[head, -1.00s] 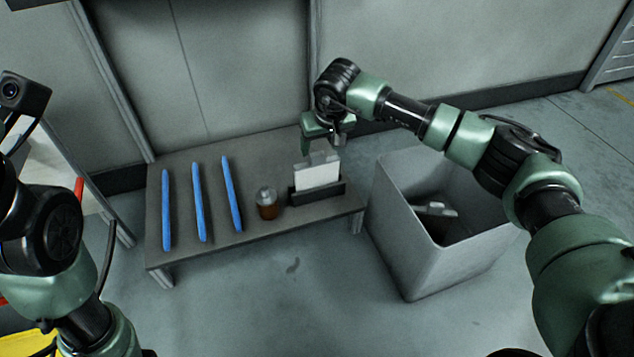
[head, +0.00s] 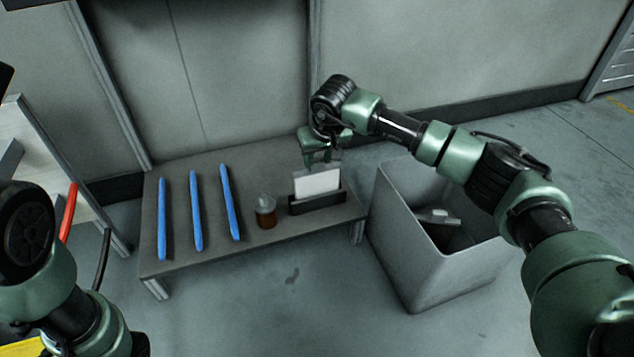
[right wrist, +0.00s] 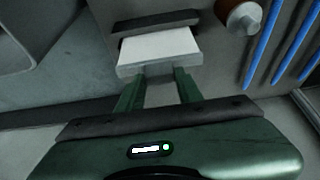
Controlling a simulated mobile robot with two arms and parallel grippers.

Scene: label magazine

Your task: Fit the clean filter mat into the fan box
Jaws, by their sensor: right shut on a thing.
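The clean filter mat, a white panel (head: 317,183) with a grey edge strip, stands upright in a dark slotted holder (head: 318,204) on the low bench. My right gripper (head: 319,164) is above it, shut on its top edge. In the right wrist view my right gripper's fingers (right wrist: 158,88) meet the mat's grey strip, and the white mat (right wrist: 158,48) shows beyond it, beside the dark holder (right wrist: 160,21). My left gripper is out of view; only part of my left arm shows. I cannot make out the fan box.
A grey open bin (head: 410,235) with pale scraps stands right of the bench. Floor in front is clear.

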